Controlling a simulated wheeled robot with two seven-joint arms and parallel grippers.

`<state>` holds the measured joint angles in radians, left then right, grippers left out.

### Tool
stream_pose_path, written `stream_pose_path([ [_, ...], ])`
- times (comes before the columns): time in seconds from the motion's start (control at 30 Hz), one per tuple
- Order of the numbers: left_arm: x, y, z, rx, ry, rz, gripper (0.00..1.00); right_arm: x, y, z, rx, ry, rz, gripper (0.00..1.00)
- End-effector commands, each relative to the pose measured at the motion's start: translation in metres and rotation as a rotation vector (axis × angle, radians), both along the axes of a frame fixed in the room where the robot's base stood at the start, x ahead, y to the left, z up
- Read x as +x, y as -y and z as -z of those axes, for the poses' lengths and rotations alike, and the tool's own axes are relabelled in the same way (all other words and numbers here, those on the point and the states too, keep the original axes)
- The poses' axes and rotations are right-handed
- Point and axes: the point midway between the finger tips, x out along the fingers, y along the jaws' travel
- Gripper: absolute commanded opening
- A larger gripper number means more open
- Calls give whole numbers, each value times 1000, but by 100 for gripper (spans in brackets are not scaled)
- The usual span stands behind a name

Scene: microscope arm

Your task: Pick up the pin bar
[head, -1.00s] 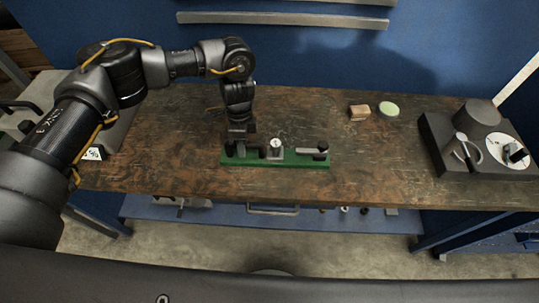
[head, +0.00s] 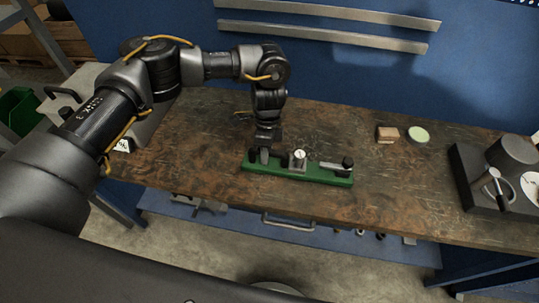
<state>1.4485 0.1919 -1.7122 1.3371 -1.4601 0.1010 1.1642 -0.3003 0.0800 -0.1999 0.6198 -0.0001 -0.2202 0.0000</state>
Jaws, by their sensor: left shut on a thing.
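A long green bar (head: 322,178) lies flat on the brown bench near its front edge. It is the best match for the pin bar, though I cannot be sure by its look. It carries a round white dial on a block (head: 299,156) in the middle and a grey lever with a black knob at its right end. My left gripper (head: 264,157) points down at the bar's left end and is shut on it. The fingers are small and dark, so the exact contact is hidden. My right gripper is not in view.
A tan block (head: 387,134) and a pale green disc (head: 418,134) lie at the back right. A dark device with a round top (head: 513,153) stands at the right end. A blue wall closes off the back. The bench (head: 390,190) is clear between bar and device.

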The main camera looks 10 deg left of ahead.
Motion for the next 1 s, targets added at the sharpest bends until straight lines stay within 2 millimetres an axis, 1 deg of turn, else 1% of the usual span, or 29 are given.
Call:
stream_pose_path([
  [0.03, 1, 1, -7, -3, 4, 1, 0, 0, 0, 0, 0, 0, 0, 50],
  [0.17, 0, 1, -24, -3, 4, 4, 0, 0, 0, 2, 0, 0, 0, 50],
  [0.27, -12, 4, -36, -4, 3, 6, 0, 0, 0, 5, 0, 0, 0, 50],
  [0.37, -26, 6, -53, -4, 5, 7, 0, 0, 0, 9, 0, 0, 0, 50],
  [0.5, -50, 11, -81, -3, 6, 9, 0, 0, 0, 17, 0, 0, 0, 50],
  [0.7, -92, 19, -97, -3, 2, 7, 0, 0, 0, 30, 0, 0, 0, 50],
  [0.8, -108, 23, -105, -4, 2, 5, 0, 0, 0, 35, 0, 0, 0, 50],
  [1.0, -129, 28, -116, -4, 1, 3, 0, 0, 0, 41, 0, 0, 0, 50],
])
